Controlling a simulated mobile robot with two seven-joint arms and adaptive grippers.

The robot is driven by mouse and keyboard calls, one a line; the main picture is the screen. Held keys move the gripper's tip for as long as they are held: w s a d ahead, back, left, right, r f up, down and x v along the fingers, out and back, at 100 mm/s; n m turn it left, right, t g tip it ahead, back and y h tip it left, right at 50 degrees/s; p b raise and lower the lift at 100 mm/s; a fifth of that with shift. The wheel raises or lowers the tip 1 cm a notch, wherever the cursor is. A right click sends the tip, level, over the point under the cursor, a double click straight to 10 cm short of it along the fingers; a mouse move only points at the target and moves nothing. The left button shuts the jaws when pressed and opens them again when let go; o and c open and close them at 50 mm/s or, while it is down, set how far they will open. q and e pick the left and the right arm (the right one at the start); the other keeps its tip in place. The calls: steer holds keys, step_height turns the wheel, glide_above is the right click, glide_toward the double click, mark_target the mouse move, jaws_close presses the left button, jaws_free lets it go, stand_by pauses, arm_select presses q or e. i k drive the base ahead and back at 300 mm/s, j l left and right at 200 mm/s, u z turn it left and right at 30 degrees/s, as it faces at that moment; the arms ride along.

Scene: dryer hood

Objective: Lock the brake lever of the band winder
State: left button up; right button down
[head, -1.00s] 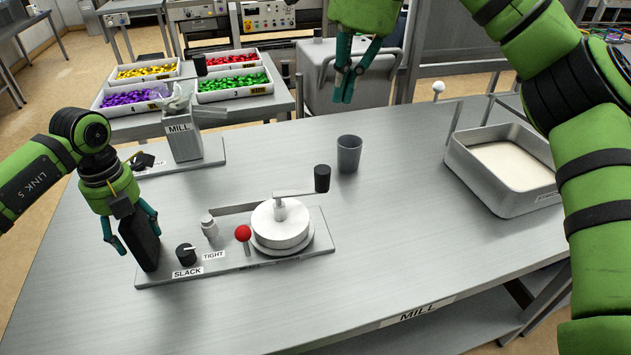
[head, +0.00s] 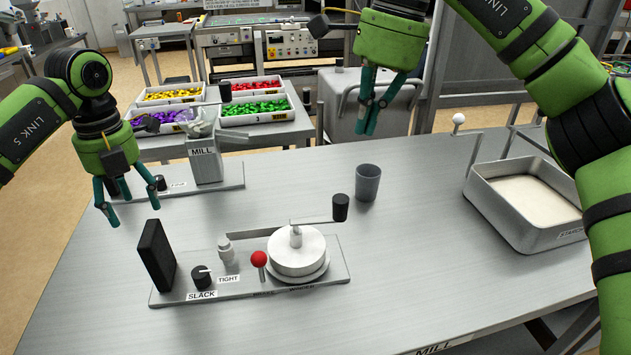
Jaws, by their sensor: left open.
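The band winder (head: 190,297) is a grey plate on the table. It carries a white drum (head: 297,253) with a crank ending in a black handle (head: 340,207). A short lever with a red ball (head: 258,259), probably the brake lever, stands upright in front of the drum; its label is unreadable. A black knob (head: 202,279) sits by the SLACK and TIGHT labels. A black upright block (head: 156,256) stands at the plate's left end. My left gripper (head: 133,205) is open and empty, above and behind that block. My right gripper (head: 370,115) hangs beyond the cup, its fingertips close together.
A grey cup (head: 367,183) stands behind the crank handle. A mill (head: 205,162) stands on a plate behind the winder. A metal tray (head: 487,205) with pale contents is at right. Candy bins (head: 258,117) sit on a back table. The table's front middle is clear.

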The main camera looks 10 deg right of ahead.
mark_target(259, 258)
steer(key=k, duration=1.5)
